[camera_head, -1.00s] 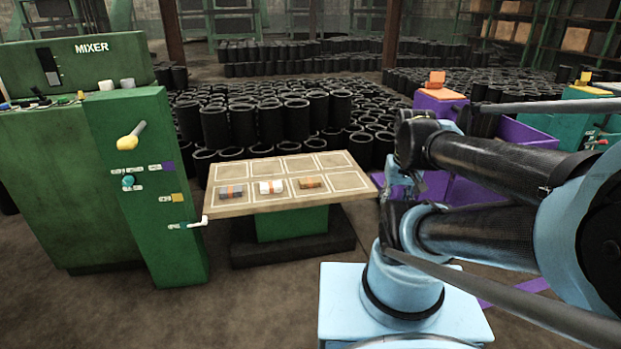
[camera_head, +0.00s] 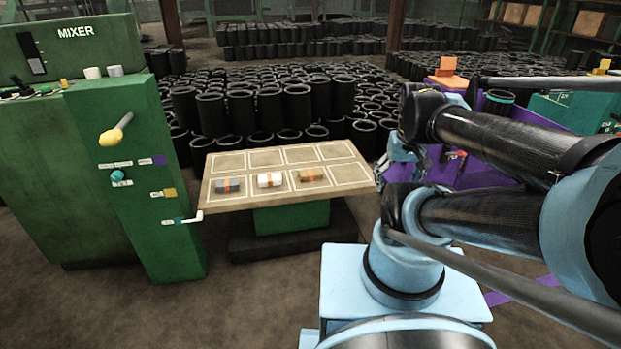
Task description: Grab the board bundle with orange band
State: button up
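Three small bundles lie in a row in the front squares of a tan table (camera_head: 345,199). The right one is a brown, wood-coloured bundle (camera_head: 317,174) with an orange band, which looks like the board bundle. The middle one is a white bundle (camera_head: 269,180) with an orange band. The left one is a grey bundle (camera_head: 229,185) with an orange band. My gripper (camera_head: 408,165) is just right of the table, apart from the bundles. It is small and partly hidden by my arm, so its fingers are unclear.
A green mixer machine (camera_head: 95,170) with a yellow-knobbed lever stands left of the table. Many black rubber sleeves (camera_head: 240,115) stand behind it. A purple unit (camera_head: 520,120) is at the right. The back row of squares on the table is empty.

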jog(key=w+a+r+n+y, duration=0.1)
jog(key=w+a+r+n, duration=0.2)
jog(key=w, duration=0.5)
jog(key=w+a+r+n, duration=0.1)
jog(key=w+r+n, duration=0.25)
jog(key=w, duration=0.35)
jog(key=w+a+n+g+y, duration=0.15)
jog(key=w+a+n, duration=0.3)
jog(key=w, duration=1.05)
jog(key=n+g+y, duration=0.2)
jog(key=n, duration=0.7)
send_over(311, 172)
jog(key=d, duration=0.2)
jog(key=shift+h, duration=0.25)
jog(key=f, duration=3.2)
jog(key=shift+w+a+f, duration=0.1)
jog(key=shift+w+f, duration=0.15)
jog(key=shift+w, duration=0.05)
jog(key=shift+x, duration=2.7)
jog(key=shift+s+f, duration=0.1)
jog(key=shift+f, duration=0.2)
